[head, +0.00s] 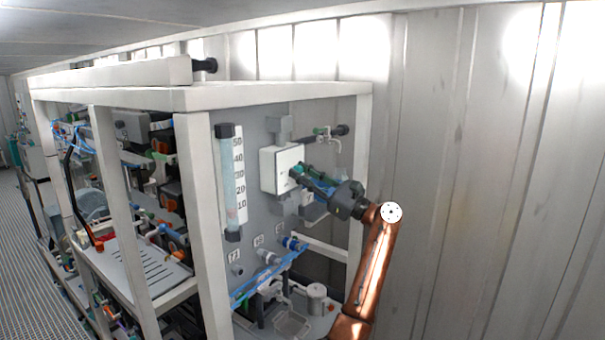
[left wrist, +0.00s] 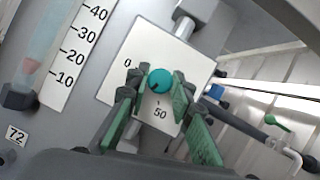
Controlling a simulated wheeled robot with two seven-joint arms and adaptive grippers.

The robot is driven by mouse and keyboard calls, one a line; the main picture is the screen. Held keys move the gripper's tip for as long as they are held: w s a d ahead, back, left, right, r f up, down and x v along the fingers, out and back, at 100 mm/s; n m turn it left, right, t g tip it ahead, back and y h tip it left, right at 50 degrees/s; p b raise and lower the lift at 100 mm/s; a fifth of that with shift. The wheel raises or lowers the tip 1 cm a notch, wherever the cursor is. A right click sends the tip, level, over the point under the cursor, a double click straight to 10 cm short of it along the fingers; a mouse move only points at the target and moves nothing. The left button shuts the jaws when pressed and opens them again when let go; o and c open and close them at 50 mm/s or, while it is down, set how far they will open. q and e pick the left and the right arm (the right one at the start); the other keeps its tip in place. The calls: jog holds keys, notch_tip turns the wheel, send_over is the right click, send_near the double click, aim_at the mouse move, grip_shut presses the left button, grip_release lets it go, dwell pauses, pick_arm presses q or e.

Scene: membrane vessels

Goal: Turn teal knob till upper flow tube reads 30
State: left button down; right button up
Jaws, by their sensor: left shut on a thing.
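The teal knob (left wrist: 159,80) sits on a white square plate (left wrist: 180,42) marked 0 and 50; its dark pointer faces lower left, between those marks. My left gripper (left wrist: 157,92) has its green-padded fingers on either side of the knob, shut on it. In the head view the left gripper (head: 298,173) reaches the white box (head: 280,168) from the right and largely hides the knob. The flow tube (head: 230,185) stands upright left of the box, with a 10 to 50 scale. In the left wrist view its pinkish float (left wrist: 31,66) is near 10. My right gripper is out of view.
White frame posts (head: 203,220) border the grey panel. Blue-ended fittings (head: 292,243) and blue tubing lie below the box. A valve with a green handle (left wrist: 277,122) is close to the gripper's right. A ribbed wall (head: 480,180) stands at right.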

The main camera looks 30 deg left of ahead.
pick_arm(q)
jog(key=shift+f, duration=0.15)
dwell(0.3)
jog(key=c, duration=1.9)
grip_release()
jog(key=shift+o, duration=1.1)
jog(key=shift+d, duration=0.1)
jog(key=v, duration=1.2)
